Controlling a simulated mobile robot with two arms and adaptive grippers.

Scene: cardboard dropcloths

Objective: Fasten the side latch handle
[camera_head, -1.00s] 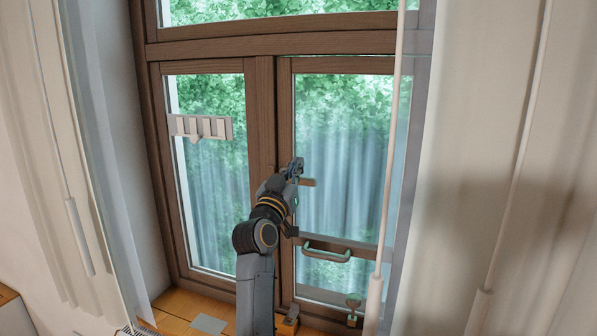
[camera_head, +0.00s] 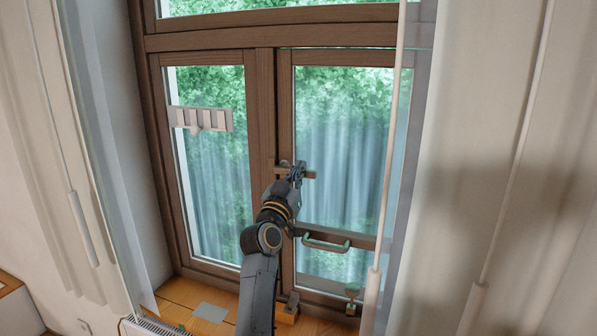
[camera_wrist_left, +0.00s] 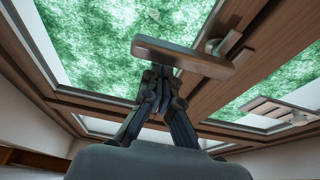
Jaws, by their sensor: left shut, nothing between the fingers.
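The side latch handle (camera_head: 310,174) is a brown bar lying about level across the middle upright of the brown window. My left gripper (camera_head: 297,168) is in front of it and hides its middle in the head view. In the left wrist view the handle (camera_wrist_left: 185,57) runs across just beyond the fingertips, with its mount on the frame at its right. My left gripper (camera_wrist_left: 160,74) is shut and empty, its tips by the bar; I cannot tell whether they touch it. My right gripper is not in view.
A green pull handle (camera_head: 325,244) is on the right sash below. A pale slotted plate (camera_head: 201,120) shows at the left pane. A pale rod (camera_head: 388,160) hangs at the right. A wooden sill (camera_head: 190,292) runs below, with curtains on both sides.

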